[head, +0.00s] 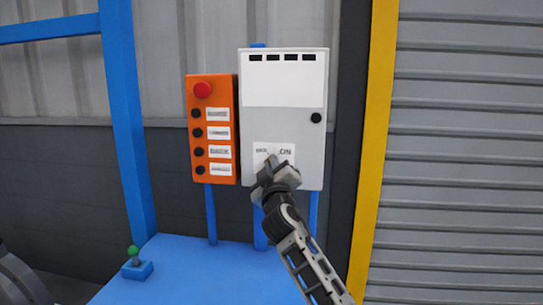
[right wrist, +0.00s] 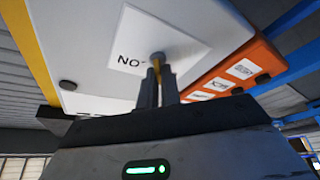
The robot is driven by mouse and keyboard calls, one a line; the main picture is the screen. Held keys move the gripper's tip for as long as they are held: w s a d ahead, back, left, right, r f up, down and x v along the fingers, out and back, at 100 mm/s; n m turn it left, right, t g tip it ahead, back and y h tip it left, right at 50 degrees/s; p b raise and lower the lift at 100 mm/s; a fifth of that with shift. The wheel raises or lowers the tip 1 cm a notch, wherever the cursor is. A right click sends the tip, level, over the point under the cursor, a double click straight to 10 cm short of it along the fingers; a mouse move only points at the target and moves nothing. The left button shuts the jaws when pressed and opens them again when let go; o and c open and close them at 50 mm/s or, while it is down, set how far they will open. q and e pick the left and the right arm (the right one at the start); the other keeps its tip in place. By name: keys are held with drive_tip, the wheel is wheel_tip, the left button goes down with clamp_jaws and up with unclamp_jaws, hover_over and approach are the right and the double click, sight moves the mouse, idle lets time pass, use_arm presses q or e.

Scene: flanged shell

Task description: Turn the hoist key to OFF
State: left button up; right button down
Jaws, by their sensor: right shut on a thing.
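The hoist key (right wrist: 157,60) sits in the white label plate (head: 286,148) low on the front of the light grey control box (head: 285,120). The plate reads ON at its right; the text at its left is too small to read surely. My right gripper (head: 268,168) comes up from below, in front of the plate, and covers most of the key in the head view. In the right wrist view its fingers (right wrist: 158,84) are shut on the key, near the panel. Which way the key points cannot be told. My left gripper is not in view.
An orange button box (head: 221,170) with a red button (head: 203,89) and several black buttons stands close at the left. A blue table (head: 195,270) lies below, with a small green-knobbed lever (head: 136,265). A yellow post (head: 374,150) and grey shutter (head: 470,150) stand at the right.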

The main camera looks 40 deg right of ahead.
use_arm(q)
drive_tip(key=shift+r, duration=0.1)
use_arm(e)
drive_tip(key=shift+f+n+y, duration=0.15)
drive_tip(key=shift+n+y, duration=0.15)
drive_tip(key=shift+n, duration=0.1)
drive_tip(key=c, duration=1.6)
unclamp_jaws()
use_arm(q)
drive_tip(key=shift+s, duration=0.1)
use_arm(e)
drive_tip(key=shift+s, duration=0.1)
